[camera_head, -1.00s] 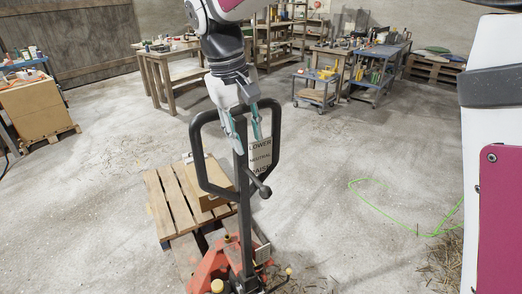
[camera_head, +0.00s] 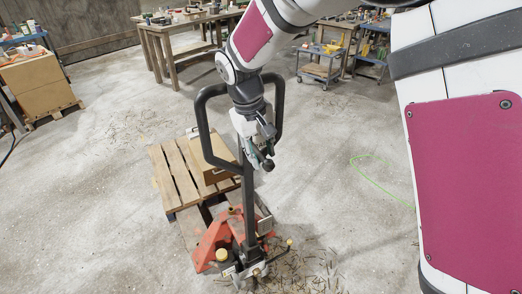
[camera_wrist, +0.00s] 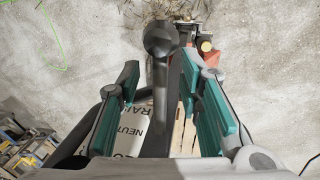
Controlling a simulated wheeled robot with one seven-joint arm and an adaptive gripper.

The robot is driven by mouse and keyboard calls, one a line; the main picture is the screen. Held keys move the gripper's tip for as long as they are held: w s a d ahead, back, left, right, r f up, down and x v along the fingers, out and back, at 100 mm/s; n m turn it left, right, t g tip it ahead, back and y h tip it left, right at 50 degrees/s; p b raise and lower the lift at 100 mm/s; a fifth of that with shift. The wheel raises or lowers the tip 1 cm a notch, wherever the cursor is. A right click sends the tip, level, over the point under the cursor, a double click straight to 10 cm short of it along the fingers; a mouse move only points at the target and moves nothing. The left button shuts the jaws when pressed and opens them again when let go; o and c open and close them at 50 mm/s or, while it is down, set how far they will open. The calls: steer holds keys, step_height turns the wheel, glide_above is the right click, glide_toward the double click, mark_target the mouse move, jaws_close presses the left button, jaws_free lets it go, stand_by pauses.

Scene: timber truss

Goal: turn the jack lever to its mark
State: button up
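The jack lever, a dark rod with a round knob (camera_head: 268,165), sits on the upright handle (camera_head: 249,205) of the pallet jack. In the wrist view its knob (camera_wrist: 160,38) is near the top and its rod runs down between my fingers. My gripper (camera_head: 260,152) is at the lever. In the wrist view my gripper (camera_wrist: 165,85) is open, its two teal pads on either side of the rod with gaps to it. The label plate (camera_wrist: 130,125) shows part of "RAISE" and "NEUTRAL"; in the head view my gripper and arm hide it.
The red pallet jack (camera_head: 215,240) stands by a wooden pallet (camera_head: 178,172) bearing a cardboard box (camera_head: 218,165). The black handle loop (camera_head: 203,120) surrounds my gripper's area. A workbench (camera_head: 175,35) and carts stand behind. Open concrete floor lies to the right.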

mark_target(262, 160)
jaws_close()
steer(key=shift+s+d+f+t+y, duration=0.1)
steer(key=shift+d+f+t+y, duration=0.15)
steer(key=shift+f+t, duration=0.35)
steer(key=shift+f+t+y+p, duration=0.35)
steer(key=shift+f+t+y, duration=0.5)
steer(key=shift+f+t, duration=0.5)
steer(key=shift+r, duration=0.1)
jaws_free()
steer(key=shift+a, duration=0.1)
